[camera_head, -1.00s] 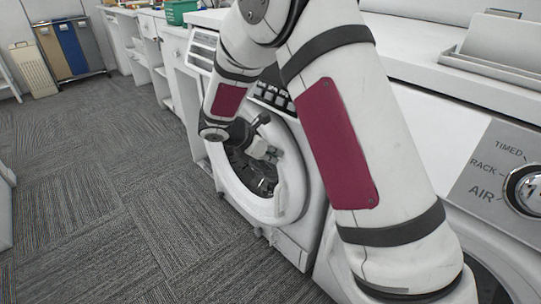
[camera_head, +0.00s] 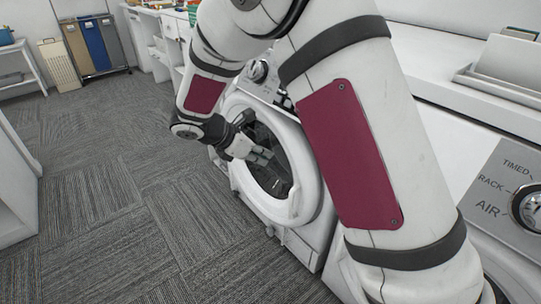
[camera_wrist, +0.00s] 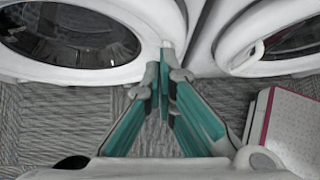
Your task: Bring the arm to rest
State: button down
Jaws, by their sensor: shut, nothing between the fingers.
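My arm reaches across the head view, white with dark red panels. My gripper (camera_head: 262,156) is in front of the round door (camera_head: 290,208) of a white front-loading machine. In the wrist view my gripper (camera_wrist: 166,72) shows as two teal-sided fingers with grey tips close together, shut and empty. Carpet shows beneath and between the fingers. In the head view I cannot tell how far the fingertips are from the door.
A second machine with a dial (camera_head: 530,207) stands at the right, partly behind my arm. Several bins (camera_head: 95,45) stand at the back left. A white shelf unit (camera_head: 14,185) is at the left edge. The carpet (camera_head: 110,190) between is clear.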

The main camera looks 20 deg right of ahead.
jog(key=s+d+r+m+g+y, duration=0.1)
jog(key=s+d+r+m, duration=0.3)
jog(key=s+r+m, duration=0.4)
jog(key=s+d+r+m+g+y, duration=0.2)
jog(key=s+d+r+m, duration=0.3)
jog(key=s, duration=0.6)
jog(key=s+a+r+m+y, duration=0.1)
jog(key=s+a+m+y, duration=0.2)
jog(key=s, duration=0.8)
jog(key=s+a+m+y, duration=0.2)
jog(key=s+m, duration=0.4)
jog(key=s, duration=0.5)
notch_tip(320, 180, up, 24)
jog(key=t+p, duration=0.4)
jog(key=p, duration=1.8)
jog(key=shift+w+y, duration=0.2)
jog(key=shift+y, duration=0.1)
jog(key=shift+f, duration=0.1)
